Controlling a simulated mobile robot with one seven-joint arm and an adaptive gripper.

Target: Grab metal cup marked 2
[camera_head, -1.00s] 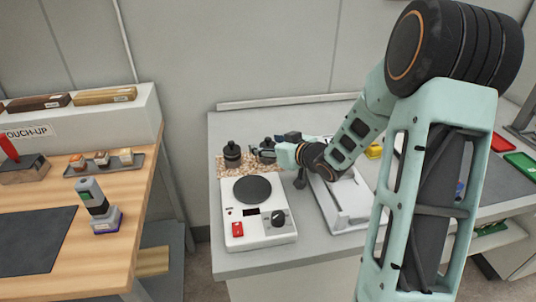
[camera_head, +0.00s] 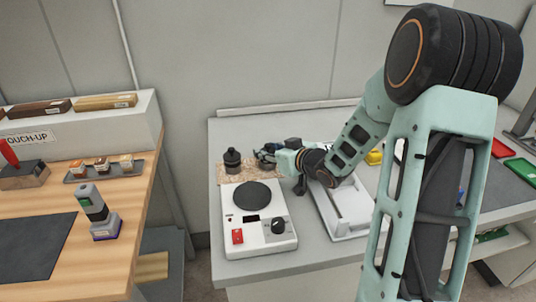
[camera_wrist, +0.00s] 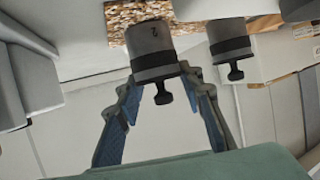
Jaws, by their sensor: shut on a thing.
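The metal cup marked 2 (camera_wrist: 152,43) is grey with a dark band and a black knob on its lid. It shows upside down in the wrist view, its "2" facing me. My gripper (camera_wrist: 162,82) is shut on this cup, one finger on each side near the dark band. In the head view my gripper (camera_head: 272,154) is at the back of the bench and hides most of the cup. A second, similar cup (camera_wrist: 230,42) stands beside it, apart from my fingers. This second cup also shows in the head view (camera_head: 232,158).
A speckled cork-like mat (camera_head: 232,176) lies under the cups. A white hot plate (camera_head: 260,238) with a round dark top stands in front of them. A white tray-like device (camera_head: 343,213) is to its right. A wooden bench (camera_head: 115,225) is at left.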

